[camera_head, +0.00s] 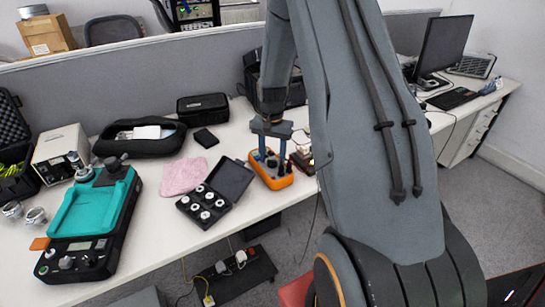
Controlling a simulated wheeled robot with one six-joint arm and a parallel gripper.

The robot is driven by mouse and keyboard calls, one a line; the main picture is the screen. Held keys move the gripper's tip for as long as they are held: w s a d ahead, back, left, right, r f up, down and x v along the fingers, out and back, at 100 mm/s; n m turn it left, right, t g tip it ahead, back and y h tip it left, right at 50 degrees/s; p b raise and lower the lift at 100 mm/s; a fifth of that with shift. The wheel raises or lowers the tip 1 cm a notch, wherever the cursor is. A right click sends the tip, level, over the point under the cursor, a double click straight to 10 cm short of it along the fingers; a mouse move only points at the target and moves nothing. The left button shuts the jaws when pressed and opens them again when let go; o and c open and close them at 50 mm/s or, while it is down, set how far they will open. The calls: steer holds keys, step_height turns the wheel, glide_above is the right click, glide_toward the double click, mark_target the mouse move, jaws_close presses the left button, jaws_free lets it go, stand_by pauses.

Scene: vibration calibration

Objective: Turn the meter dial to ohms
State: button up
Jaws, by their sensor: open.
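An orange multimeter (271,180) lies on the white table right of the middle, near the front edge. My gripper (272,150) points down right above it, with two blue-grey fingers spread apart. The fingertips reach close to the meter's face; I cannot tell whether they touch it. The dial is small and partly hidden by the fingers, so its setting cannot be read. Dark leads or plugs show around the meter's face.
An open black case with round weights (233,179) stands just left of the meter. A pink cloth (184,176), a teal-topped shaker device (88,213) and a black pouch (203,107) are farther left. A monitor (443,45) stands at right. A grey partition (150,72) runs behind the table.

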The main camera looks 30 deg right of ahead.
steer(key=shift+r+b, duration=0.8)
steer(key=shift+r, duration=3.1)
